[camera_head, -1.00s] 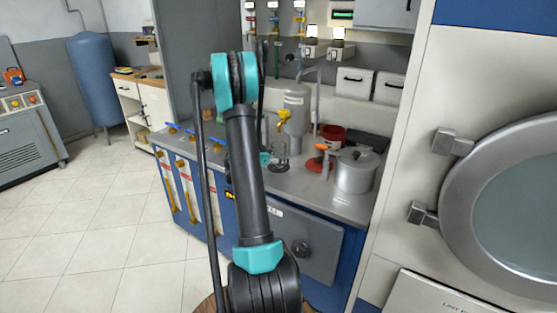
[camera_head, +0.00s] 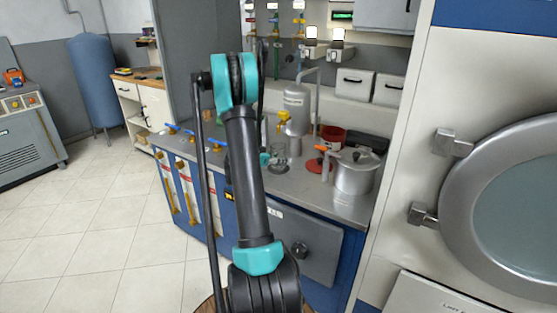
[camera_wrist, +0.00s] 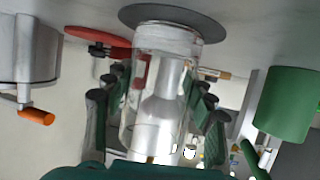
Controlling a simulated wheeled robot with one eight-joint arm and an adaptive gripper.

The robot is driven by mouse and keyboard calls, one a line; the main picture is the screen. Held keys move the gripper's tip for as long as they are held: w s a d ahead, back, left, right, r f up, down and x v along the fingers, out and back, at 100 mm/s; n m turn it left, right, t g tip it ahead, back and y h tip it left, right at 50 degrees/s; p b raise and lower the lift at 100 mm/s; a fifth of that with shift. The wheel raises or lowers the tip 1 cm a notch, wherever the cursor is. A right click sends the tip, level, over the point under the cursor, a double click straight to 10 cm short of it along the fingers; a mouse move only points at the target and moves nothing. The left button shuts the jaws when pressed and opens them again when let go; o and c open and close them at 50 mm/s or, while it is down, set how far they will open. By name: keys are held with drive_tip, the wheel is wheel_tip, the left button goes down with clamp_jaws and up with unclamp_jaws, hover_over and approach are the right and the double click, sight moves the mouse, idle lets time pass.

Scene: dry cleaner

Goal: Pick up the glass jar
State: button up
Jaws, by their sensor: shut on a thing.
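The clear glass jar (camera_wrist: 158,55) is in the middle of the wrist view, between the dark fingers of my gripper (camera_wrist: 158,105). The fingers are shut on its sides. A dark round disc (camera_wrist: 207,23) shows at the jar's far end; I cannot tell whether the jar touches it. In the head view the jar (camera_head: 279,150) shows just right of my arm, at the grey counter (camera_head: 290,185). There my gripper is mostly hidden behind my arm, with only a small teal part (camera_head: 265,159) showing beside the jar.
A metal pot (camera_head: 355,172) and a red disc (camera_head: 316,166) are right of the jar. A red container (camera_head: 332,135) and a grey metal cylinder (camera_head: 296,108) with a yellow tap stand behind. The wrist view shows a green cylinder (camera_wrist: 290,104) and an orange-tipped handle (camera_wrist: 36,115).

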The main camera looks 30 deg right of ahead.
drive_tip(key=shift+r, duration=1.3)
drive_tip(key=s+a, duration=0.3)
drive_tip(key=a, duration=1.4)
drive_tip(key=shift+a+r, duration=0.35)
drive_tip(key=shift+a, duration=0.1)
idle(1.0)
